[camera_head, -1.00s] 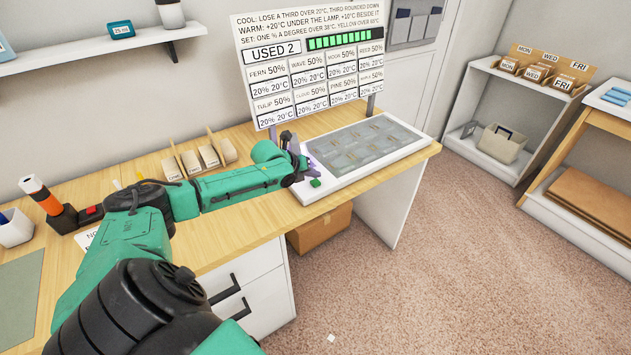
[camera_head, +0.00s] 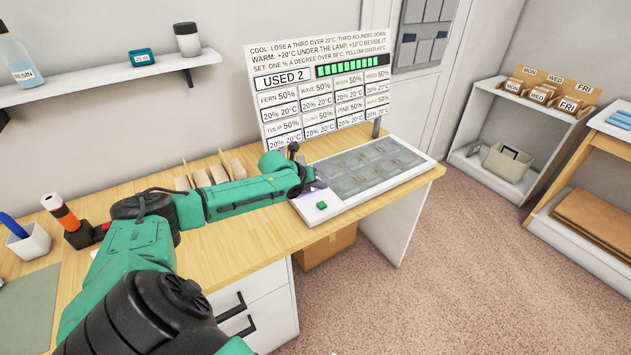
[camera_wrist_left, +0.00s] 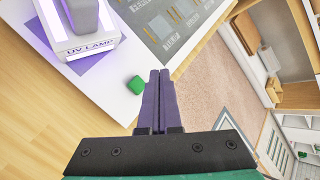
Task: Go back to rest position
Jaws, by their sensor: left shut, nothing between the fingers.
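My left gripper (camera_wrist_left: 157,100) shows in the left wrist view with its two purple fingers pressed together and nothing between them. In the head view my green left arm reaches over the wooden desk, and its gripper (camera_head: 318,185) is near the left end of the white panel unit (camera_head: 385,187). A green button (camera_head: 321,205) sits on the unit's near left corner. In the wrist view the green button (camera_wrist_left: 136,84) lies just left of the fingertips, apart from them. A UV lamp (camera_wrist_left: 88,40) stands on the unit behind it. My right gripper is in neither view.
A display board (camera_head: 320,90) stands behind the unit. Card holders (camera_head: 215,172) stand behind my arm. Shelves (camera_head: 520,140) stand to the right, with open carpet (camera_head: 440,270) between.

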